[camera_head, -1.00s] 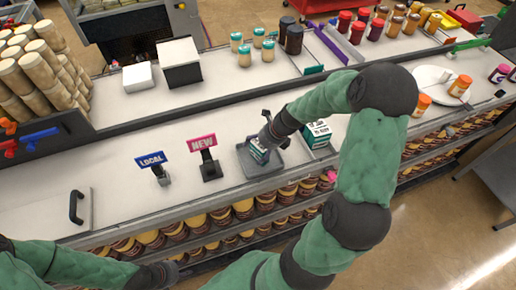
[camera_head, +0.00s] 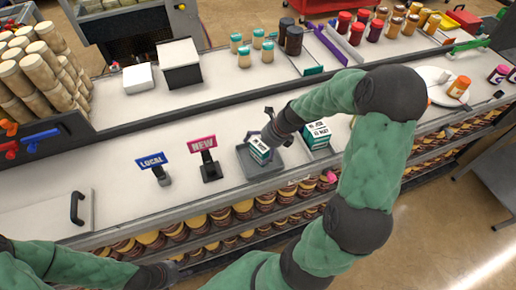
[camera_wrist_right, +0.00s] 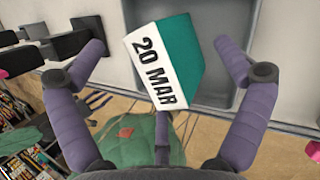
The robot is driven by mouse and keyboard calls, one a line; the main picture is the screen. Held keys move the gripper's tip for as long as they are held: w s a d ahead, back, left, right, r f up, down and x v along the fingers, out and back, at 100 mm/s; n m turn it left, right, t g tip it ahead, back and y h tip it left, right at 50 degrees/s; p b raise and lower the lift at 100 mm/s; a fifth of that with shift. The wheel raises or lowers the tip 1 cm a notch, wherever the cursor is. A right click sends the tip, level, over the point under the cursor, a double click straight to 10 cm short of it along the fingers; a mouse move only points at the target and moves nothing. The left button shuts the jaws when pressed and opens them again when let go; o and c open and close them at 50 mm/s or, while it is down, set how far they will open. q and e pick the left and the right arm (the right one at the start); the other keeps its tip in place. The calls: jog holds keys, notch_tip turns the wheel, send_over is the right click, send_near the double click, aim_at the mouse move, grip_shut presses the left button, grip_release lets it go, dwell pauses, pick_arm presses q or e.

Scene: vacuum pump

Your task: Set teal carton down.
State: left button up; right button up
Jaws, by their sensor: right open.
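The teal carton (camera_head: 259,150), with a white band, is in the grey tray (camera_head: 244,158) on the counter in the head view. In the right wrist view the carton (camera_wrist_right: 180,55) shows a teal face and a white face printed "20 MAR". It looks turned at an angle to the grey tray (camera_wrist_right: 226,95). My right gripper (camera_head: 267,138) is just over the carton; its purple fingers are spread on either side with gaps. My left arm's dark end (camera_head: 152,276) is at the lower left, with its fingers not clearly seen.
A similar teal and white carton (camera_head: 317,132) stands right of the tray. A pink "NEW" sign (camera_head: 202,144) and a blue "LOCAL" sign (camera_head: 151,160) stand to its left. The counter behind the tray is mostly clear, with jars further back.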

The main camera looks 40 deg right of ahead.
jog(key=p+v, duration=0.1)
jog(key=v, duration=0.8)
jog(key=shift+s+r+p, duration=0.15)
jog(key=shift+r+p, duration=0.2)
jog(key=shift+f, duration=0.1)
